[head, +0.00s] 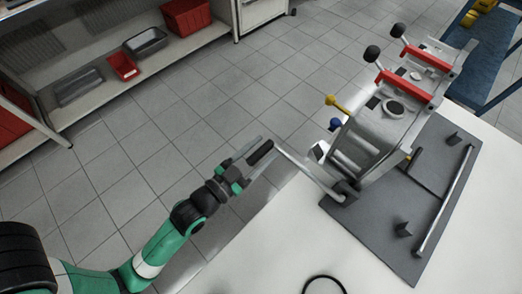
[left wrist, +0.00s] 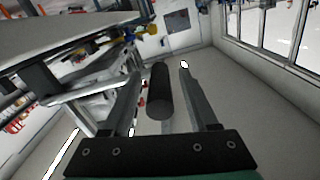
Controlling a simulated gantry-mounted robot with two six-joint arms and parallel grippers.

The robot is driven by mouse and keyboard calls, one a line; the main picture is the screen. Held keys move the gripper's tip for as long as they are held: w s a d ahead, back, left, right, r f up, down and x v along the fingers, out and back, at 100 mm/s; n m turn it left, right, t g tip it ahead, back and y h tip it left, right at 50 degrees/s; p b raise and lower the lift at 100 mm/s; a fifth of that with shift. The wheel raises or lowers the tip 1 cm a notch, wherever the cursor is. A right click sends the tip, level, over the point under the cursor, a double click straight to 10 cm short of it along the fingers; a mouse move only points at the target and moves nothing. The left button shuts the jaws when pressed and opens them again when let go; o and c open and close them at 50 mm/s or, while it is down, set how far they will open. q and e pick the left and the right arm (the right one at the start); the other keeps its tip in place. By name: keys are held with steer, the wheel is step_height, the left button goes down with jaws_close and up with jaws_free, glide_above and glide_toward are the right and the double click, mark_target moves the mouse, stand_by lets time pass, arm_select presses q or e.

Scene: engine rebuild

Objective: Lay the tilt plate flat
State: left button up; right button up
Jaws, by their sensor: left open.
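The tilt plate (head: 345,160) stands tilted above a dark grey base plate (head: 385,225), carrying a grey engine part (head: 385,122) with red bars. A lever rod (head: 305,172) runs from its lower hinge out over the table's edge and ends in a black grip (head: 261,152). My left gripper (head: 258,156) is open, its fingers on either side of the black grip. In the left wrist view the grip (left wrist: 158,92) lies between the two spread fingers, with a visible gap on each side. My right gripper is not in view.
The white table (head: 270,250) has free room at its front, with a black ring (head: 324,285) near the bottom edge. A thin bar (head: 445,202) lies along the base plate. Shelves with red bins (head: 186,15) stand across the open tiled floor.

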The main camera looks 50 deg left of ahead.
arm_select(q)
jaws_close()
stand_by(1.4)
